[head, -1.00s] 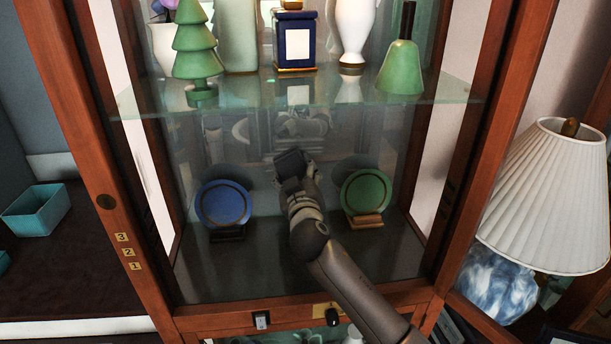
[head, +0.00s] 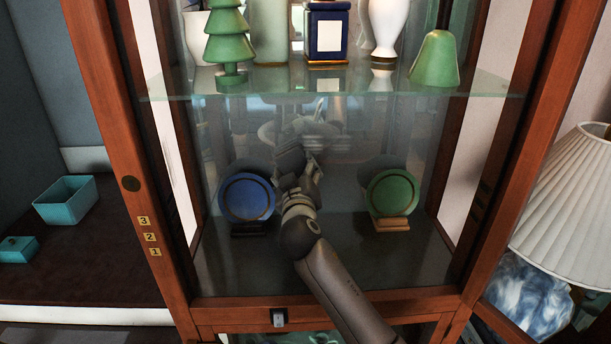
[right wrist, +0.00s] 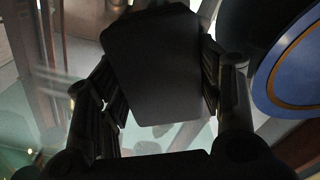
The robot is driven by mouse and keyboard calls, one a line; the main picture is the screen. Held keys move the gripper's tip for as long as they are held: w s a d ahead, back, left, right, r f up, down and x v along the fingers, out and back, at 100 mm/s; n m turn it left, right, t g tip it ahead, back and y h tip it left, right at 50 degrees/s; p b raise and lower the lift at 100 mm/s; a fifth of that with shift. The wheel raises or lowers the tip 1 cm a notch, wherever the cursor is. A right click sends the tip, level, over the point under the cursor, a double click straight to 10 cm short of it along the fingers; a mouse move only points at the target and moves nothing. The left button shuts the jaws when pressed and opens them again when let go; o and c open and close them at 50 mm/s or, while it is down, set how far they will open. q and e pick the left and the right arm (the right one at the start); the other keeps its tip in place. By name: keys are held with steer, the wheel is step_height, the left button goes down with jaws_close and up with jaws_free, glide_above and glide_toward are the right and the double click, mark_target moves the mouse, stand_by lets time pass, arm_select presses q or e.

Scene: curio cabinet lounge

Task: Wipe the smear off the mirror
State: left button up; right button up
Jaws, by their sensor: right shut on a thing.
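The mirror (head: 345,118) is the back panel of the lower cabinet bay, with dim reflections in it. Faint pale streaks that look like the smear (head: 328,143) show on it just right of my gripper. My right gripper (head: 296,168) reaches into the bay between the two plates. It is shut on a dark block-like pad (head: 288,159), held up before the mirror. The pad (right wrist: 155,65) fills the middle of the right wrist view, between the fingers. I cannot tell whether it touches the glass. My left gripper is not in view.
A blue plate (head: 247,198) stands close left of my gripper and a green plate (head: 393,193) stands to its right. A glass shelf (head: 370,82) with a green tree, bottle, vase and bell is above. Wooden posts (head: 115,130) frame the bay.

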mark_target(289, 159)
steer(key=shift+a, duration=0.8)
steer(key=shift+r+p, duration=1.05)
steer(key=shift+r, duration=0.65)
steer(key=shift+d+p, duration=0.8)
steer(key=shift+d, duration=1.15)
steer(key=shift+d+p, duration=0.7)
steer(key=shift+d, duration=0.7)
steer(key=shift+d+f, duration=0.1)
steer(key=shift+d, duration=0.4)
steer(key=shift+d+p, duration=0.65)
steer(key=shift+d, duration=0.15)
steer(key=shift+d+p, duration=1.05)
steer(key=shift+d, duration=1.65)
steer(key=shift+a, duration=0.15)
steer(key=shift+a+b, duration=0.45)
steer(key=shift+a, duration=1.3)
